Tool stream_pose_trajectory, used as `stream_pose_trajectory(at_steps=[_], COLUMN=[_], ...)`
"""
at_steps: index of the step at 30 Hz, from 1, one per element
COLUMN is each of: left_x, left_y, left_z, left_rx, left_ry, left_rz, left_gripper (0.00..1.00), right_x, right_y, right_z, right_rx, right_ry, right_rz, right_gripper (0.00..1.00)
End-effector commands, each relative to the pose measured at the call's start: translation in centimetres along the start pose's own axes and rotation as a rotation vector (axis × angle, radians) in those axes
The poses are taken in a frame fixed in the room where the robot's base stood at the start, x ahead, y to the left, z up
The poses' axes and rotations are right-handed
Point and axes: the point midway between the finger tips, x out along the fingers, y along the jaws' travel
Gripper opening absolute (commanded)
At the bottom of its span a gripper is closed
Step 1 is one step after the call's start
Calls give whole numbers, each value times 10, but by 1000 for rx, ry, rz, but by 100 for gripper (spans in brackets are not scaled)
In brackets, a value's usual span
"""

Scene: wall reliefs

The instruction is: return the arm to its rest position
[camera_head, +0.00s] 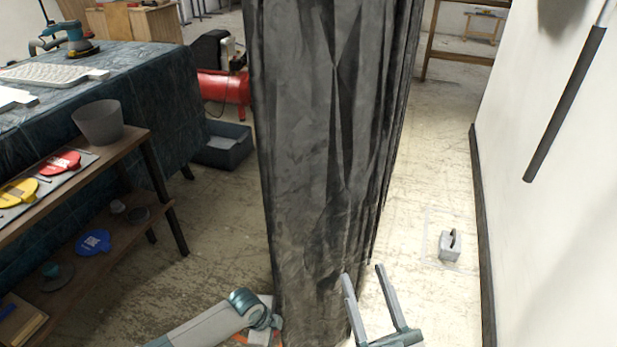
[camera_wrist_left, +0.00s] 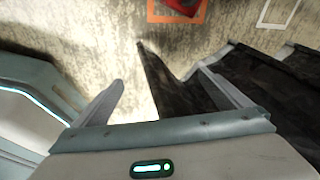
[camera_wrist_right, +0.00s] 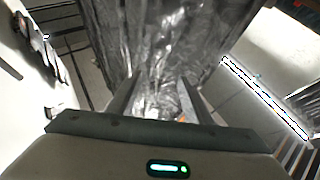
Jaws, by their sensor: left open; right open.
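My right gripper (camera_head: 364,270) is in the lower middle of the head view, in front of the hanging dark grey sheet (camera_head: 320,120). Its two fingers are apart with nothing between them. In the right wrist view the open fingers (camera_wrist_right: 158,84) point at the crinkled sheet (camera_wrist_right: 165,35). My left arm comes in low from the left in the head view; its gripper is not clear there. In the left wrist view the left gripper (camera_wrist_left: 160,78) is open and empty, over the floor and the dark sheet's lower edge (camera_wrist_left: 185,95).
A shelf (camera_head: 70,185) with a grey bucket (camera_head: 98,122) and coloured discs stands left. A dark crate (camera_head: 222,145) sits on the floor behind. A grey block with a handle (camera_head: 450,246) lies right, by the white wall (camera_head: 550,240). An orange-outlined square (camera_wrist_left: 157,12) marks the floor.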

Motion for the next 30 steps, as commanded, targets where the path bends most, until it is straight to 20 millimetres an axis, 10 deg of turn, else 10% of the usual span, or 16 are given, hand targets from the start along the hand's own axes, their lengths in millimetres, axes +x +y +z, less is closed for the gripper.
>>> stream_pose_trajectory(at_steps=[8, 15, 24, 30], left_x=[-25, -48, -90, -102], left_y=[38, 105, 227, 268], left_z=[-21, -4, 33, 44], left_rx=[-485, -916, -1351, -1461], left_ry=[87, 104, 59, 37], left_rz=[-129, -225, -322, -353], left_gripper=[97, 97, 97, 97], right_x=[-42, -145, -301, -350], right_y=[13, 23, 25, 23], right_z=[116, 192, 216, 213], right_rx=[-1, 12, 42, 53], right_ry=[-513, -970, -1469, -1606], right_rz=[26, 58, 98, 110], right_gripper=[46, 46, 46, 46])
